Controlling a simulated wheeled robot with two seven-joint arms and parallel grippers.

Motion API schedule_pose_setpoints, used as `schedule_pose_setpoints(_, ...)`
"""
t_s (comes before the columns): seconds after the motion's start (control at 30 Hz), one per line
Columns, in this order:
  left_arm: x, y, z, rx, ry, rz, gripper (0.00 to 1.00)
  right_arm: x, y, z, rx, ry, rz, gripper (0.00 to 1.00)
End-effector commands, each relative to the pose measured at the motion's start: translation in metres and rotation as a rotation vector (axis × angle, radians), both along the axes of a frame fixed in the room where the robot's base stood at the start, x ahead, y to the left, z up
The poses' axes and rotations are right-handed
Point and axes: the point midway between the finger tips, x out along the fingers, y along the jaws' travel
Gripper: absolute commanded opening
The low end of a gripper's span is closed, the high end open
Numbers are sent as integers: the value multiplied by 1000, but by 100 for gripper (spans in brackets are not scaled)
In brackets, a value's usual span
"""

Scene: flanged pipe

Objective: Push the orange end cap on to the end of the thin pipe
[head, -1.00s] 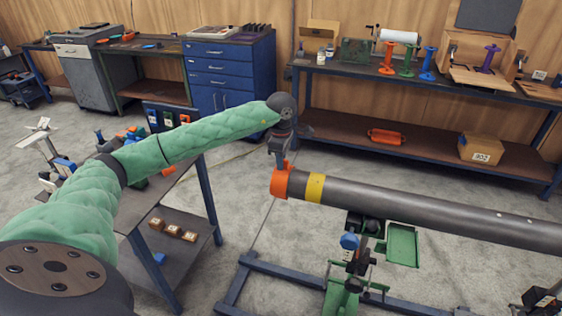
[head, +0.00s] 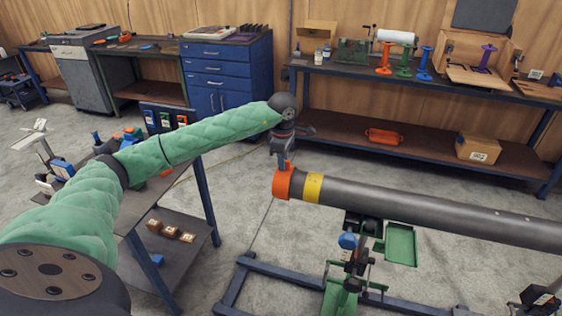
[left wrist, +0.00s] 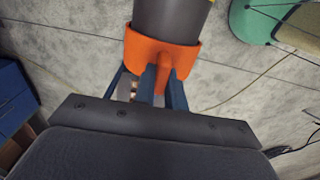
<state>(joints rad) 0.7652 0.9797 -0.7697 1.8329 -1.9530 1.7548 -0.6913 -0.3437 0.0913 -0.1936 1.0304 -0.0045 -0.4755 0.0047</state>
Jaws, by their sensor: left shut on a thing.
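The orange end cap (head: 283,183) sits around the left end of the thin grey pipe (head: 420,212), close beside a yellow band (head: 314,187) on the pipe. My left gripper (head: 283,161) comes down on the cap from above. In the left wrist view the blue fingers of my left gripper (left wrist: 158,88) are shut on a narrow orange tab of the cap (left wrist: 160,50). The dark pipe (left wrist: 170,18) enters the cap's open side there. How deep the pipe goes inside the cap is hidden. My right gripper is not in view.
The pipe rests on a green stand (head: 345,295) with a blue floor frame (head: 238,285). A green tray (head: 401,245) hangs beside the stand. A side table with blue legs (head: 207,190) stands at the left. A long workbench (head: 420,85) runs along the back wall.

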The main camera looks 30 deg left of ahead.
Motion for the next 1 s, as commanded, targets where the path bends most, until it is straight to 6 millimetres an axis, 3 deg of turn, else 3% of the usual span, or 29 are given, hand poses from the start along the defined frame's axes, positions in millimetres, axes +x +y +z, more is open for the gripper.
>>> schedule_pose_setpoints(1.0, 2, -6, 0, 0, -1, 0, 0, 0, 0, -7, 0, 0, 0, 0)
